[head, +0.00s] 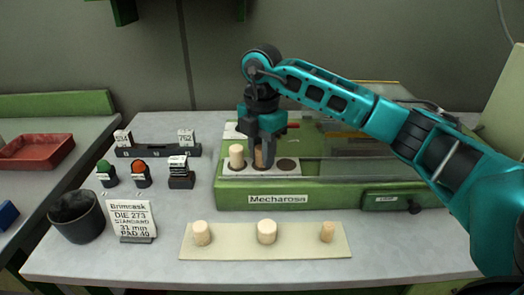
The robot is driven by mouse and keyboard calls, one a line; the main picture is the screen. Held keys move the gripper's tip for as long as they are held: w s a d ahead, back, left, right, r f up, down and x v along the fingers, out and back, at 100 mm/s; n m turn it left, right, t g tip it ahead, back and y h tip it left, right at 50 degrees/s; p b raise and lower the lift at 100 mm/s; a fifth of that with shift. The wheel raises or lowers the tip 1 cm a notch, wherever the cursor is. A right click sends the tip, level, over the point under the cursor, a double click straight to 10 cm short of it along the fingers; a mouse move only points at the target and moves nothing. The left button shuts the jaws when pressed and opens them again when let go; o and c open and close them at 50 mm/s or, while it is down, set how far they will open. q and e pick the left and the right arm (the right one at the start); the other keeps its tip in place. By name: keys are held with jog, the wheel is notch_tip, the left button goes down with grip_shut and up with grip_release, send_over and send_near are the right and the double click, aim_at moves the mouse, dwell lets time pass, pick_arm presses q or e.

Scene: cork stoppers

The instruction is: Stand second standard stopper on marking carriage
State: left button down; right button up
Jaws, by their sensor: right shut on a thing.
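My right gripper (263,157) reaches down over the marking carriage (315,167), a pale plate on the front of the green Mecharosa machine. It is shut on a stopper (258,157), which looks brown and shaded and is partly hidden by the fingers. The held stopper is at the middle place of the carriage; I cannot tell whether its base touches. A pale cork stopper (236,155) stands upright at the left place. The right place, a dark round spot (287,164), is empty. My left gripper is not in view.
Three pale stoppers of differing size, at left (201,232), middle (267,231) and right (327,231), stand on a beige board (235,247) in front. A sign (132,218) reads DIE 273, STANDARD. A black cup (77,217) and green and red stamps stand at left.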

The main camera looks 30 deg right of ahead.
jog(key=o, duration=0.5)
jog(key=shift+f, duration=0.15)
jog(key=o, duration=0.5)
notch_tip(320, 180, up, 12)
jog(key=shift+r+p, duration=0.2)
jog(key=shift+p, duration=0.5)
